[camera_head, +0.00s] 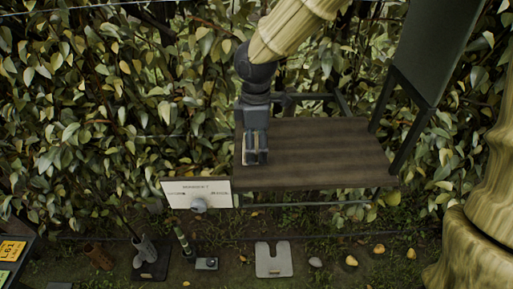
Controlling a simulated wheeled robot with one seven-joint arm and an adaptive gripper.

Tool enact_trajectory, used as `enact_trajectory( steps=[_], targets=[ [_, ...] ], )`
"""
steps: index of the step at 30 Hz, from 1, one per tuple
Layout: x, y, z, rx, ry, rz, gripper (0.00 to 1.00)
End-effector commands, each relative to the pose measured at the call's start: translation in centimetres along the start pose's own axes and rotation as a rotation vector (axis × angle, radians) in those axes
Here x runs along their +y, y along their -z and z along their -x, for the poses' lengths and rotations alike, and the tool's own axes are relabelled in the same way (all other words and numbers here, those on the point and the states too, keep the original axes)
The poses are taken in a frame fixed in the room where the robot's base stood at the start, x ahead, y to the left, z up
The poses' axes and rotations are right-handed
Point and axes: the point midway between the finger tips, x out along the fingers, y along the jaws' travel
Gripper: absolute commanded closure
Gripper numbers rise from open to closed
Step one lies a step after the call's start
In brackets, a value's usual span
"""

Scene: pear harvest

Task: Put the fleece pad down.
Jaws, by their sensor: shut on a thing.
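My gripper (256,157) points down over the left end of a brown wooden shelf (330,152). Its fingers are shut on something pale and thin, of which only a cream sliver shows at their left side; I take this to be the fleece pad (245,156). Most of it is hidden by the fingers. The fingertips look close to the shelf top, but I cannot tell whether the pad touches it.
A white sign (196,193) with a grey knob stands at the shelf's front left. A dark upright panel (437,48) rises at right. Below lie a notched grey plate (273,271), several yellow pears (351,261) and small tools. The shelf's middle and right are clear.

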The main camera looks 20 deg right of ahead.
Motion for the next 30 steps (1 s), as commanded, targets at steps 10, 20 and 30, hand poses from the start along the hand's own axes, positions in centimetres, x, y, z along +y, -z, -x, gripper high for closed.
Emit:
enact_trajectory(
  steps=[10, 20, 30],
  targets=[
    [0.8, -0.2, -2.0, -0.003, 0.003, 0.001, 0.6],
    [0.9, -0.2, -3.6, -0.001, -0.001, 0.001, 0.6],
    [0.9, -0.2, -3.9, -0.001, -0.001, 0.0, 0.11]
  ],
)
